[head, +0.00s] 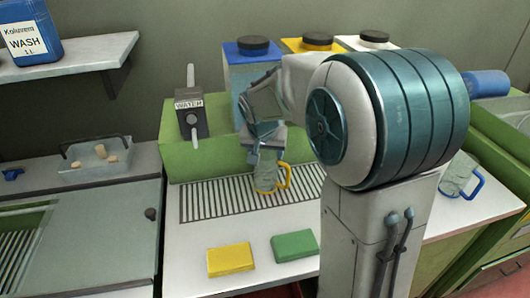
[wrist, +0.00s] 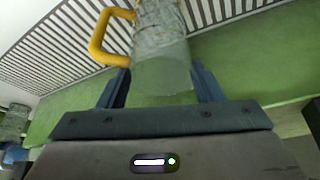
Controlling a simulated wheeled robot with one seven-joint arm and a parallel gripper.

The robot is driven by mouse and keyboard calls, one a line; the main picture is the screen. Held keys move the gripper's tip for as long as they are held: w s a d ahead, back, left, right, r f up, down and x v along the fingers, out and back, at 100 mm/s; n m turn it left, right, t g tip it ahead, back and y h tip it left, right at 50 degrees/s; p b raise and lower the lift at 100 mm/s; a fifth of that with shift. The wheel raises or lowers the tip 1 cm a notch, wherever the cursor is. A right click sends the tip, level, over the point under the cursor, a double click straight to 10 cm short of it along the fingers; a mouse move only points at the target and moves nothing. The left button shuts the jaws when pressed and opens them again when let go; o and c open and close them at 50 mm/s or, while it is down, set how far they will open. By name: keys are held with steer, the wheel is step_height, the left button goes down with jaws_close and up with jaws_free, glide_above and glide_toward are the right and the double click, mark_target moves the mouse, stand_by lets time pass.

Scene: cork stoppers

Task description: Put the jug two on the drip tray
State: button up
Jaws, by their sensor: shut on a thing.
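A clear jug with a yellow handle (head: 266,174) is upright under my gripper (head: 266,138) in the head view. My gripper is shut on this jug near its top; the wrist view shows the jug (wrist: 160,45) between the two fingers. The slatted drip tray (head: 210,203) lies beneath it. The jug's base is over the slats; I cannot tell whether it touches them. A second clear jug with a blue handle (head: 456,174) stands on the counter at the right. No number shows on either jug.
A grey tap box labelled WATER (head: 188,117) stands behind the tray's left part. A yellow block (head: 230,259) and a green block (head: 294,245) lie in front. Lidded containers, including a blue one (head: 240,75), stand behind. A clear caddy (head: 97,160) holds corks at left.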

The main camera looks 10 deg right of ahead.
steer(key=o, duration=1.3)
steer(key=shift+f, duration=0.1)
steer(key=v, duration=1.2)
steer(key=s+f+n, duration=0.1)
steer(key=s+f, duration=0.2)
steer(key=s, duration=0.3)
steer(key=s+d+f+n+g+y, duration=0.1)
steer(key=s+f, duration=0.2)
steer(key=s, duration=0.4)
steer(key=s+d+f+n, duration=0.1)
steer(key=s+f+n, duration=0.1)
steer(key=s, duration=0.5)
steer(key=shift+f+y, duration=0.4)
steer(key=shift+f, duration=0.4)
